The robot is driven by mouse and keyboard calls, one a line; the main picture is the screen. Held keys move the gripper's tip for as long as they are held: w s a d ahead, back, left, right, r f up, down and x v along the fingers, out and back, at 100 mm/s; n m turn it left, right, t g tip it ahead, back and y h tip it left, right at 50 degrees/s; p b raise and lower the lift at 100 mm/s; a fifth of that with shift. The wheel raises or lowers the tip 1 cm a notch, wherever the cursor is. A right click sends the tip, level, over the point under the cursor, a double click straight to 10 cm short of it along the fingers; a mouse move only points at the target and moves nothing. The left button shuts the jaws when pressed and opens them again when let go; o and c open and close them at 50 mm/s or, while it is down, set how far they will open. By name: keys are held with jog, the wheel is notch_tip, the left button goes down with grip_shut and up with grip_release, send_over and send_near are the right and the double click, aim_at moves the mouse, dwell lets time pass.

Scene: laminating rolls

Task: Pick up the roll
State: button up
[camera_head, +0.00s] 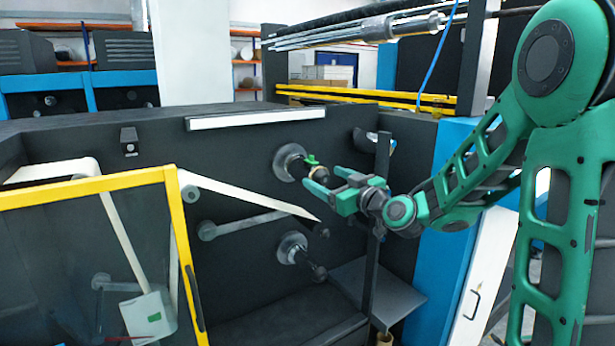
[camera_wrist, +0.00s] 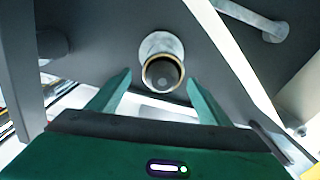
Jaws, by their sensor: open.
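A short dark roll core with a tan rim (camera_head: 321,171) sits on the upper spindle (camera_head: 289,162) of the dark machine panel. In the wrist view its round end (camera_wrist: 163,73) faces me, with the pale spindle flange (camera_wrist: 158,43) behind it. My green gripper (camera_head: 312,172) is open and points at the panel from the right. Its two fingers (camera_wrist: 160,80) lie either side of the core's end in the wrist view, with gaps showing on both sides. I cannot tell how far the fingers reach along it, and they partly hide it in the head view.
A lower spindle (camera_head: 293,248) stands out from the panel below. A white web strip (camera_head: 250,200) runs in from the left, ending near the spindles. A yellow-framed guard (camera_head: 90,186) stands at left, and a dark upright post (camera_head: 378,240) stands close by my wrist.

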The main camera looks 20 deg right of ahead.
aim_at(309, 171)
jog(key=shift+x, duration=4.2)
jog(key=shift+a+f, duration=0.1)
jog(key=shift+a, duration=0.05)
jog(key=c, duration=1.2)
